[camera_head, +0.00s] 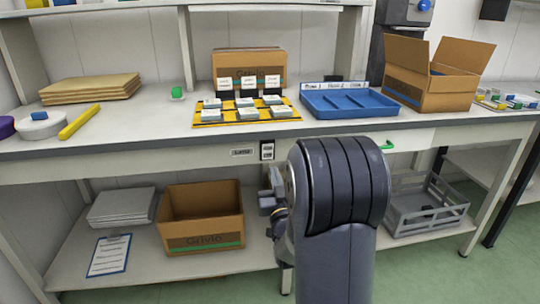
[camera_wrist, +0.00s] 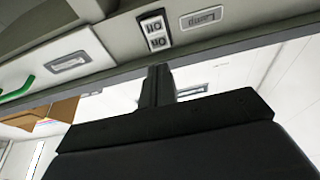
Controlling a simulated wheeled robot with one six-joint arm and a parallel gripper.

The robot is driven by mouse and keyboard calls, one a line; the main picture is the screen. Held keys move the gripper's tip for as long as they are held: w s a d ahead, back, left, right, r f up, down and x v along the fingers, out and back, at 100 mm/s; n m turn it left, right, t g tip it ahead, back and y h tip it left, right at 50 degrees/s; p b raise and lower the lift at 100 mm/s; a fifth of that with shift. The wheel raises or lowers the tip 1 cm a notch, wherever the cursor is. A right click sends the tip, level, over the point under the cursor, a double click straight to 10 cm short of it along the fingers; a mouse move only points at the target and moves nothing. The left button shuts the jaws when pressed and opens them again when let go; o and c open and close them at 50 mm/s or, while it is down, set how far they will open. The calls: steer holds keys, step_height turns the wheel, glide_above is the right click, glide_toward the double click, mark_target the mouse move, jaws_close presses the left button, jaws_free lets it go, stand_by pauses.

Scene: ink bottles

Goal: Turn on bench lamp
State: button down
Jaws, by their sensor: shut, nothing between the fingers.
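The lamp switch (camera_head: 267,151) is a small dark-and-white panel on the bench's front edge, beside a label (camera_head: 242,153). In the wrist view the switch (camera_wrist: 155,30) shows two rockers, with the "Lamp" label (camera_wrist: 201,18) at its right. I cannot tell which way the rockers are set. My gripper (camera_head: 268,188) is below the switch in the head view, partly hidden by my arm. In the wrist view its fingers (camera_wrist: 157,82) are together and empty, their tips close to the switch; I see no clear contact. I cannot make out the lamp itself.
The bench top (camera_head: 150,125) holds a yellow mat (camera_head: 248,121) with small boxes, a blue tray (camera_head: 345,103) and an open carton (camera_head: 435,80). A green handle (camera_head: 387,145) sticks out at the front edge. The lower shelf holds a box (camera_head: 202,218) and a grey crate (camera_head: 428,208).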

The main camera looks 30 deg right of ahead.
mark_target(268, 147)
steer(key=x, duration=0.8)
steer(key=shift+b, duration=0.35)
steer(key=shift+w+r+g+p, duration=0.3)
steer(key=shift+r+g+p, duration=0.15)
steer(key=shift+p, duration=0.4)
steer(key=shift+f+b, duration=0.3)
steer(key=shift+b, duration=0.05)
steer(key=shift+s+f, duration=0.1)
steer(key=shift+s, duration=0.05)
